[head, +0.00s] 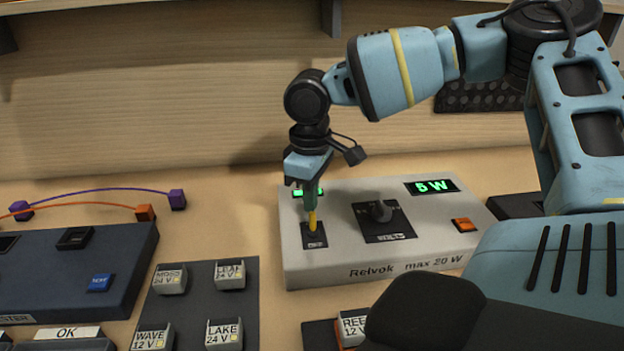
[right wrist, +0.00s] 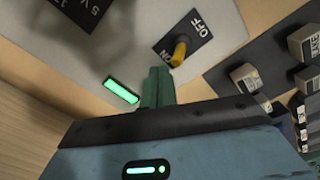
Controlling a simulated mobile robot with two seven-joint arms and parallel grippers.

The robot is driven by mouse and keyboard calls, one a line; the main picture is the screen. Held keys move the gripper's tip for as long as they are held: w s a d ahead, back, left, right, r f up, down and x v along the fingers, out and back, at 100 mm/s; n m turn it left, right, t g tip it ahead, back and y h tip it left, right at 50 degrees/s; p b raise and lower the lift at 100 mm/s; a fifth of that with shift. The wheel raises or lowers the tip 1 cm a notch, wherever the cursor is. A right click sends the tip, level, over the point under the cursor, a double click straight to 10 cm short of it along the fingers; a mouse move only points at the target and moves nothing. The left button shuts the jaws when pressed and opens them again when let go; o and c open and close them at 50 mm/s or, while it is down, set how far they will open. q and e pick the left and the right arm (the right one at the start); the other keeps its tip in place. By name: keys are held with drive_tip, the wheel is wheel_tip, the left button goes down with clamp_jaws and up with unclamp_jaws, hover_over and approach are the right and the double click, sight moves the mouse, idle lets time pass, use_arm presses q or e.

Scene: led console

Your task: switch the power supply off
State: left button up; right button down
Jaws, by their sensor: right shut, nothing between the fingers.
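My left gripper is out of view.
The supply also carries a dark knob (head: 381,211) and an orange button (head: 464,225). Several labelled blocks stand on a dark panel (head: 190,306) in front at the left. A dark blue console (head: 60,265) lies further left. Bare table separates these panels.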

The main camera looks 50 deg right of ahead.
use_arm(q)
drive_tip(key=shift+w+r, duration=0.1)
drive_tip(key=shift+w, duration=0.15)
use_arm(e)
drive_tip(key=shift+s+a, duration=0.15)
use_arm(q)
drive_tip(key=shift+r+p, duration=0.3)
use_arm(e)
drive_tip(key=shift+s+a, duration=0.6)
drive_tip(key=shift+s, duration=0.15)
drive_tip(key=shift+r, duration=0.1)
